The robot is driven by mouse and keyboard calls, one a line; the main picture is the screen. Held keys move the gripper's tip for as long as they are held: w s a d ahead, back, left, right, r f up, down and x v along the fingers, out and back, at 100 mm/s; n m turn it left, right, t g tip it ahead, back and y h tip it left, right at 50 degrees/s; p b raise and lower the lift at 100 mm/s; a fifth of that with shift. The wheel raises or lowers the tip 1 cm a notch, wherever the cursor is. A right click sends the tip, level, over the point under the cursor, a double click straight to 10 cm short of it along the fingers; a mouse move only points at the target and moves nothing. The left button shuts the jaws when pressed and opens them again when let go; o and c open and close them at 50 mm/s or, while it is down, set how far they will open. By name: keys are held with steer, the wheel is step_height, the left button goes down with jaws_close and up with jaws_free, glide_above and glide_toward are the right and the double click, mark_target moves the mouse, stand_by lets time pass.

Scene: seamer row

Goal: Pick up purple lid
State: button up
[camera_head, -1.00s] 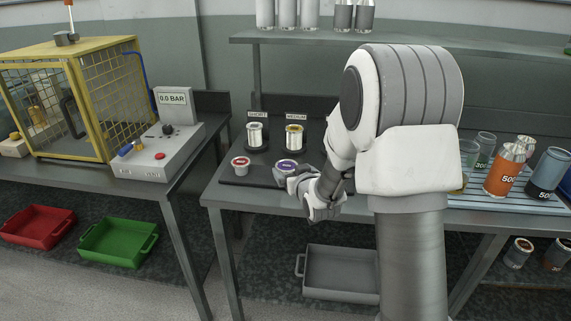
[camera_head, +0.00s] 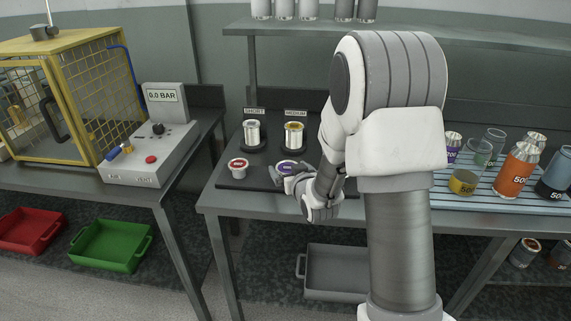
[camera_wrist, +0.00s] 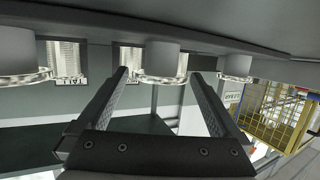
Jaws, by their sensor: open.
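Two metal cans stand behind the lids at the SHORT (camera_head: 254,111) and MEDIUM (camera_head: 295,113) signs. An orange can (camera_head: 514,171) and glasses stand on a rack at right. The pressure box (camera_head: 150,150) and yellow cage (camera_head: 85,110) are at left. A grey crate (camera_head: 338,272) is below.

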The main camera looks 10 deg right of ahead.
steer(key=c, duration=1.1)
